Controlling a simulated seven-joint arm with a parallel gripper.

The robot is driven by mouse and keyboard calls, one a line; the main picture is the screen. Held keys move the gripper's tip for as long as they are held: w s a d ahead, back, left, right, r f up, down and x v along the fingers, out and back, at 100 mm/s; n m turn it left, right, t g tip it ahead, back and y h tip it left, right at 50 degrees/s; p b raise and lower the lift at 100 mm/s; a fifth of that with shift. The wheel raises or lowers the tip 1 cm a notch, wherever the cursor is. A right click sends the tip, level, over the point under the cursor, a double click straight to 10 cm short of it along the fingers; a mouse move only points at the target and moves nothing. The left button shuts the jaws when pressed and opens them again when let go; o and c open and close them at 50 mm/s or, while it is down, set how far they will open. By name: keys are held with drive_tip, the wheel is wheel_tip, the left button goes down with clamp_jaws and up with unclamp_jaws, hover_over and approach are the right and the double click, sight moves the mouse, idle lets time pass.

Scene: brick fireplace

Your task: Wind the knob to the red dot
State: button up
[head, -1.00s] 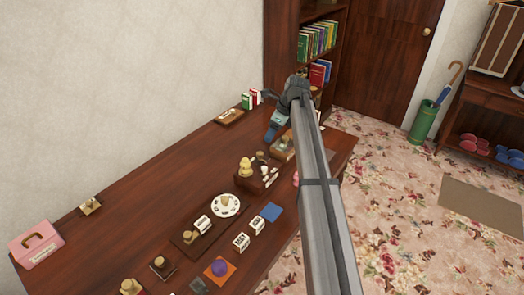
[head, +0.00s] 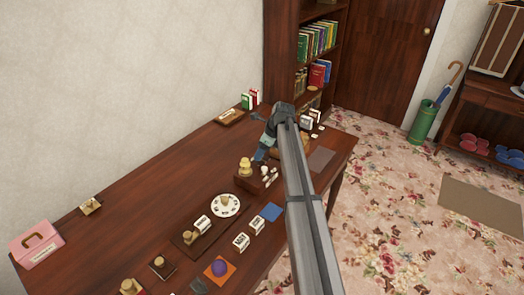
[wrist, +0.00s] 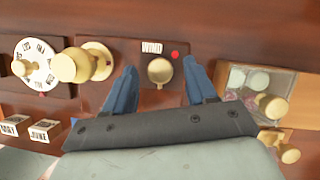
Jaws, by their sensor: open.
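The knob (wrist: 160,71) is a round, pale cream-yellow piece on a dark brown base (wrist: 148,97). A white label reading "WIND" (wrist: 152,47) lies behind it, and the red dot (wrist: 175,55) is just to the label's right. I cannot tell which way the knob points. My gripper (wrist: 160,84) is open, its two blue fingers on either side of the knob with gaps on both sides; contact is not visible. In the head view my gripper (head: 261,155) is low over the desk, and my arm and gripper hide the knob there.
Left of the knob stand a tall pale knob (wrist: 82,66) and a white lettered dial (wrist: 36,64). Right of it is a wooden box with a glassy panel (wrist: 252,82) and pale knobs.

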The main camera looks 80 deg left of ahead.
drive_tip(key=shift+c, duration=0.4)
clamp_jaws()
drive_tip(key=n, duration=0.1)
drive_tip(key=n+h, duration=0.1)
drive_tip(key=n, duration=0.1)
drive_tip(key=shift+a+n+g, duration=0.25)
drive_tip(key=shift+n+g, duration=0.15)
drive_tip(key=n+h, duration=0.1)
drive_tip(key=n, duration=0.1)
drive_tip(key=n+h, duration=0.1)
drive_tip(key=n, duration=0.2)
drive_tip(key=shift+a+n, duration=0.2)
drive_tip(key=shift+n, duration=0.1)
drive_tip(key=n+t+h, duration=0.1)
drive_tip(key=n+h, duration=0.1)
drive_tip(key=n, duration=0.2)
drive_tip(key=shift+a, duration=0.15)
drive_tip(key=shift+s+n+t+h, duration=0.1)
drive_tip(key=shift+n+t+h, duration=0.25)
drive_tip(key=shift+n, duration=0.9)
drive_tip(key=shift+s+n+t+h, duration=0.15)
drive_tip(key=shift+n+t, duration=0.3)
drive_tip(key=shift+n, duration=0.8)
drive_tip(key=shift+w, duration=0.1)
